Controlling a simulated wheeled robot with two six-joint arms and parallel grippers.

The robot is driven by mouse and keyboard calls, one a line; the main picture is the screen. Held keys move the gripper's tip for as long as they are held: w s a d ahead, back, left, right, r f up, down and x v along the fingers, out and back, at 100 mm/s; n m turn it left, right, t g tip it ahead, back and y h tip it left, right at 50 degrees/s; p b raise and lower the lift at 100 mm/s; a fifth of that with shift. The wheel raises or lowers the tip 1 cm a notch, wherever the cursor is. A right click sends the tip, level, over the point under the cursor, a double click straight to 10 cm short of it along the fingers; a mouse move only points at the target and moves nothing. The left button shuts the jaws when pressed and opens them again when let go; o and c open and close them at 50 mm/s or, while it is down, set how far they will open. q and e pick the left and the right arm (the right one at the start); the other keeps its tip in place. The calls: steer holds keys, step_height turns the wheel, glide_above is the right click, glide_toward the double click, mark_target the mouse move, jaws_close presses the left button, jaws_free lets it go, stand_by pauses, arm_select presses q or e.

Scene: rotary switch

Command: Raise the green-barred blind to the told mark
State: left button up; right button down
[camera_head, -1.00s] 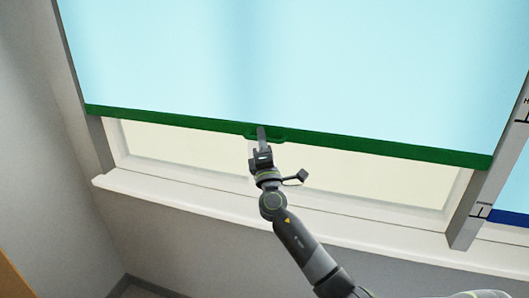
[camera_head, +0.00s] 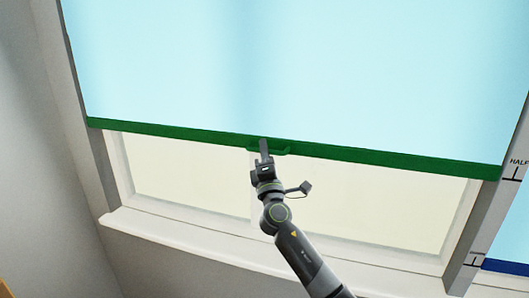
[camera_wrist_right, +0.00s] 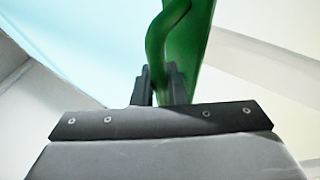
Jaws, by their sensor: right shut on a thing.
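The light blue blind (camera_head: 290,70) hangs over the window with a green bar (camera_head: 390,158) along its bottom edge. A green handle (camera_head: 282,149) sits near the middle of the bar. My right gripper (camera_head: 264,148) is at the handle. In the right wrist view its fingers (camera_wrist_right: 160,85) are shut on the green handle (camera_wrist_right: 160,45). My left gripper is not in view.
A white sill (camera_head: 200,242) runs below the window. Pale glass (camera_head: 190,175) shows under the bar. A blue-barred blind (camera_head: 505,267) hangs lower at the right, beyond the grey marked post (camera_head: 480,225). A wall is at the left.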

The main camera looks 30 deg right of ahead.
steer(key=c, duration=1.7)
jaws_free()
steer(key=b+v, duration=0.6)
steer(key=v, duration=1.1)
steer(key=shift+s+f, duration=0.15)
